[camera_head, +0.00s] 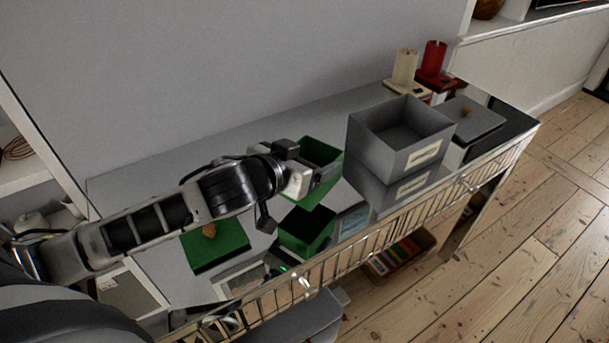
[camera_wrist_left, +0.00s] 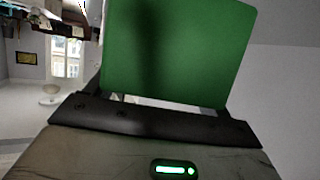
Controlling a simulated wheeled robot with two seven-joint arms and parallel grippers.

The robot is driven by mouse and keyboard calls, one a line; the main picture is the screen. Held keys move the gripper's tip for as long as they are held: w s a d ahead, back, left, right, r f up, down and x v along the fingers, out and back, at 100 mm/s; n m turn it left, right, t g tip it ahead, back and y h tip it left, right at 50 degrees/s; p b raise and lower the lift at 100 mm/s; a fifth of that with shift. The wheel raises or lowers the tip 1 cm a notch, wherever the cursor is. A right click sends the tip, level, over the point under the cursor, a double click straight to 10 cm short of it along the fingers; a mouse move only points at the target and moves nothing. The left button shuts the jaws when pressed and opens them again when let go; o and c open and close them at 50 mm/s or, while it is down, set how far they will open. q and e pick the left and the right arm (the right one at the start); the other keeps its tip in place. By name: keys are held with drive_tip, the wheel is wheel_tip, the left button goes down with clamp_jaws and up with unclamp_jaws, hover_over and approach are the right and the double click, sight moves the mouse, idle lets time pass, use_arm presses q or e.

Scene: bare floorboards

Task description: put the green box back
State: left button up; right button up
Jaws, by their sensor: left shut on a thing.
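The green box (camera_head: 323,151) is an open-topped box at the middle of the mirrored table, partly hidden behind my left gripper (camera_head: 312,172). My left gripper is shut on the box's near wall. In the left wrist view a flat green wall of the box (camera_wrist_left: 178,50) fills the upper middle, close to the gripper. A dark green, box-shaped patch shows lower on the glossy top and looks like its reflection; the box seems raised above the surface. A green lid (camera_head: 228,246) with a brown knob lies to the left, partly under my arm. My right gripper is out of view.
A grey open box (camera_head: 384,155) with a label stands right of the gripper. Beyond it are a grey lid (camera_head: 480,122), a cream candle (camera_head: 405,66) and a red candle (camera_head: 433,58). A metal railing (camera_head: 425,208) edges the table's front; a wall runs behind.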

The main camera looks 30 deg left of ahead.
use_arm(q)
drive_tip(key=shift+w+a+f, duration=0.3)
drive_tip(key=shift+w+f, duration=0.05)
drive_tip(key=shift+f, duration=0.15)
drive_tip(key=shift+w+a+f, duration=0.25)
drive_tip(key=shift+w+f, duration=0.05)
drive_tip(key=shift+f, duration=0.15)
drive_tip(key=shift+w+f+b, duration=0.15)
drive_tip(key=shift+f+b, duration=0.2)
drive_tip(key=shift+f, duration=1.35)
drive_tip(key=shift+f, duration=0.1)
drive_tip(key=o, duration=0.9)
drive_tip(key=v, duration=1.2)
